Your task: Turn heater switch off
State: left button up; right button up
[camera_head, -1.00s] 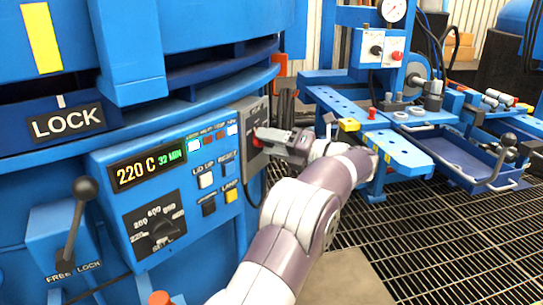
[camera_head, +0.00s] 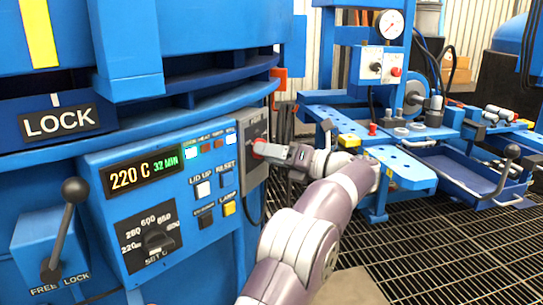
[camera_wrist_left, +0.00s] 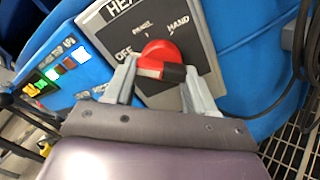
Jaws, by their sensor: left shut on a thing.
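The heater switch is a red round knob (camera_wrist_left: 160,58) on a grey plate (camera_wrist_left: 207,62) marked OFF, PANEL and HAND, the heading partly cut off. In the head view the knob (camera_head: 259,147) shows on the same grey plate (camera_head: 253,126) at the right of the control panel. My left gripper (camera_head: 276,152) reaches it from the right. In the left wrist view its fingers (camera_wrist_left: 160,82) are on both sides of the knob and shut on it. A bar across the knob has a dark right end; which label it points to is unclear. My right gripper is not in view.
The blue control panel (camera_head: 150,268) has a 220 C display (camera_head: 143,173), a dial (camera_head: 156,242) and several buttons. A black-knobbed lever (camera_head: 65,225) stands at the left. A blue workbench (camera_head: 405,172) with a gauge (camera_head: 390,25) is at the right, above a grated floor.

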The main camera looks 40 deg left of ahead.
pick_arm(q)
jog(key=o, duration=1)
jog(key=shift+o, duration=0.2)
jog(key=w+d+p, duration=0.2)
jog(key=d+p, duration=0.5)
jog(key=d, duration=0.5)
jog(key=shift+d, duration=0.3)
